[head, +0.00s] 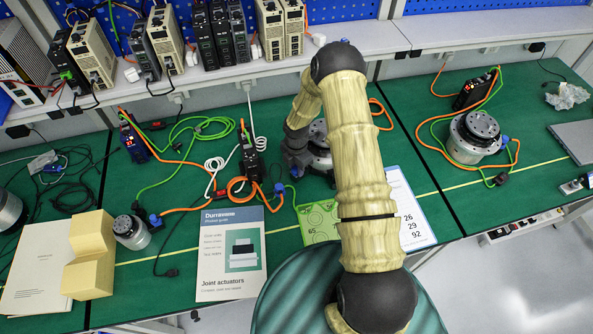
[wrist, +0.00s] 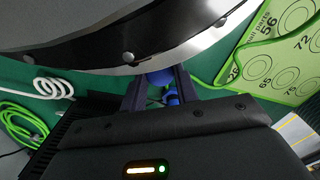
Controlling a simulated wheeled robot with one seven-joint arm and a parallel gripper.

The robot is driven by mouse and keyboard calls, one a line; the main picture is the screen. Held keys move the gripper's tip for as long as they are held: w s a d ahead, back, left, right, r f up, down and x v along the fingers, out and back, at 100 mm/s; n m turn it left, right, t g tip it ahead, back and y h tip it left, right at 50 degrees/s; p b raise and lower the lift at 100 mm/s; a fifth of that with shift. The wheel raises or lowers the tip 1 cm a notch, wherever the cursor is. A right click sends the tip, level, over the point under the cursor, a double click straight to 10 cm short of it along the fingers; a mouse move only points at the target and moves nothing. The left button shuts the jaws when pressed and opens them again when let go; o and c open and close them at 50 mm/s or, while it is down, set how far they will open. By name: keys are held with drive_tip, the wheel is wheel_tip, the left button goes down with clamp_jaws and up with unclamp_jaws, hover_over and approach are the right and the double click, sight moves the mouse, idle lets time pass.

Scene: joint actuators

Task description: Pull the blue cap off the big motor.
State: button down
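The big motor (head: 319,158), a silver and black round housing, stands mid-bench, partly hidden behind my arm. Its dark rim with bolts fills the top of the wrist view (wrist: 130,42). The blue cap (wrist: 160,77) sits at the motor's lower edge, between my fingers. My gripper (wrist: 160,84) reaches down beside the motor, fingers apart on either side of the cap. I cannot tell whether they touch it. In the head view my gripper (head: 291,165) is at the motor's left side, and the cap cannot be made out clearly.
A similar motor (head: 474,138) with cables stands at the right, a small motor (head: 131,232) at the left. A green card (head: 319,222), booklet (head: 231,255) and number sheet (head: 409,210) lie in front. Orange, green and white cables (head: 214,166) run left of the gripper.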

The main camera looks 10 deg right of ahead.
sight(296, 169)
drive_tip(key=shift+r+p, duration=2.05)
drive_tip(key=shift+r, duration=1)
drive_tip(key=m, duration=0.2)
drive_tip(key=s+m, duration=0.1)
drive_tip(key=m, duration=0.3)
drive_tip(key=shift+s+r, duration=0.35)
drive_tip(key=shift+r, duration=0.05)
drive_tip(key=s+m, duration=0.1)
drive_tip(key=m, duration=0.4)
drive_tip(key=s+r+m, duration=0.1)
drive_tip(key=s+m, duration=0.1)
drive_tip(key=m, duration=0.4)
drive_tip(key=s+r+m, duration=0.1)
drive_tip(key=s+m, duration=0.1)
drive_tip(key=m, duration=0.4)
drive_tip(key=shift+r, duration=0.2)
